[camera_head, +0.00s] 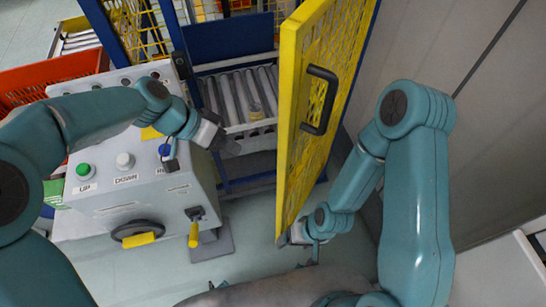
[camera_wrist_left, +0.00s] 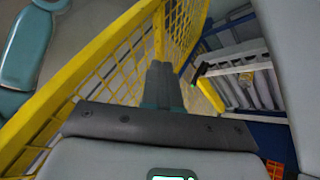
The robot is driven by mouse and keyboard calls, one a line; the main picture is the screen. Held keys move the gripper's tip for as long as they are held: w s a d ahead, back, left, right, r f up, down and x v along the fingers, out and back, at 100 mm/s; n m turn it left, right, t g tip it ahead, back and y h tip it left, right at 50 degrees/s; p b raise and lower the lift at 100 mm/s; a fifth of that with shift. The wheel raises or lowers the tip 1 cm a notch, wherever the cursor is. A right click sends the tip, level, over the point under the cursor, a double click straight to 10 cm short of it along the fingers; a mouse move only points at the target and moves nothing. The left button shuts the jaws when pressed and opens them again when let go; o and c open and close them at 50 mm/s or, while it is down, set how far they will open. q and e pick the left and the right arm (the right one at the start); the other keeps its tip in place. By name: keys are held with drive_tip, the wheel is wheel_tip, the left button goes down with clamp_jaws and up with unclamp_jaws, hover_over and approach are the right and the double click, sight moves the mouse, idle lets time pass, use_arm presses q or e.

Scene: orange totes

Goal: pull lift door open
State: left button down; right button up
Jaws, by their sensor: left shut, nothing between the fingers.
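The lift door (camera_head: 338,75) is a yellow mesh panel with a black handle (camera_head: 320,100). It stands swung out toward me, leaving an opening to its left. In the left wrist view the door's mesh (camera_wrist_left: 120,65) runs along the left. My left gripper (camera_head: 230,146) is left of the door, in front of the opening, apart from the handle; its fingers (camera_wrist_left: 161,75) are together and empty. My right gripper (camera_head: 300,236) is low at the door's bottom corner, below the handle. Its fingers are small and partly hidden, so I cannot tell whether it touches the door.
A roller conveyor (camera_head: 240,92) lies inside the lift opening; it also shows in the left wrist view (camera_wrist_left: 240,75). A grey control box (camera_head: 130,180) with UP and DOWN buttons stands at the left. An orange tote (camera_head: 55,75) is behind it. A grey wall (camera_head: 430,45) closes the right.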

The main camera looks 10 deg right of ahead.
use_arm(q)
drive_tip(key=s+d+f+p, duration=0.3)
drive_tip(key=d+f, duration=0.5)
drive_tip(key=shift+s+d, duration=0.2)
drive_tip(key=shift+s, duration=0.05)
drive_tip(key=shift+s+d+r, duration=0.1)
drive_tip(key=shift+s, duration=0.1)
drive_tip(key=shift+w, duration=0.1)
